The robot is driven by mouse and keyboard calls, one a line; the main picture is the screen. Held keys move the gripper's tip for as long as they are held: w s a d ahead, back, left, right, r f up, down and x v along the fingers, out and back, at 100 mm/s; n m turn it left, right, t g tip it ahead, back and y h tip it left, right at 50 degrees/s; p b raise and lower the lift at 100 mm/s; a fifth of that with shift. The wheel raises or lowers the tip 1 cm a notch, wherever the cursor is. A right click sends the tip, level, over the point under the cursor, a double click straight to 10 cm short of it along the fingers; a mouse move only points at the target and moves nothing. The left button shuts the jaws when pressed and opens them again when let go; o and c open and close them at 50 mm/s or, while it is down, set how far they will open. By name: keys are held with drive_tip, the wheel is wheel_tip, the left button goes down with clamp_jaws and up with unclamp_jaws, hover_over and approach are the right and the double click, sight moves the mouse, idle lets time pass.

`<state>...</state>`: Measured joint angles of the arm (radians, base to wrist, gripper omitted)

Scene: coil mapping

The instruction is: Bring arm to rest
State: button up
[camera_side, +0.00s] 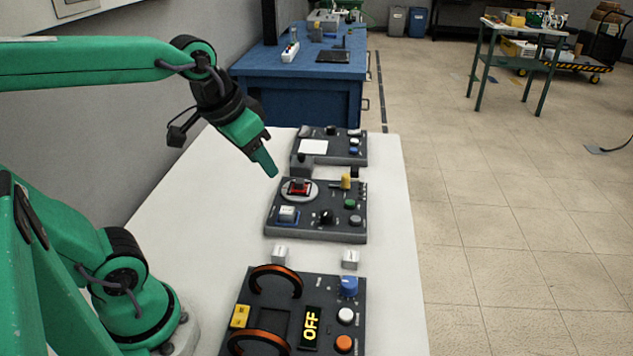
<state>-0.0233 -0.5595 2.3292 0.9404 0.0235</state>
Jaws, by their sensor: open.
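My green arm reaches in from the left. My gripper (262,160) hangs in the air, pointing down and to the right, above the left part of the white table (392,255) near the middle and far panels. It is open, and nothing shows between its fingers. The near panel (290,285) carries two copper coils (276,281), a display reading OFF (311,325), and blue, white and orange knobs. The middle panel (300,232) carries a red and black piece (299,187) on a round plate and a whitish cube (287,213).
The far panel (345,157) holds a white card (313,147). A blue workbench (335,98) stands behind the table. A cart (515,58) stands far right. Open tiled floor lies right.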

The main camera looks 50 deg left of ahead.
drive_tip(key=shift+t, duration=0.3)
drive_tip(key=s, duration=0.1)
drive_tip(key=s+f, duration=0.1)
drive_tip(key=s, duration=0.1)
drive_tip(key=s+f, duration=0.1)
drive_tip(key=shift+s+d+f, duration=0.15)
drive_tip(key=shift+d, duration=0.15)
idle(0.5)
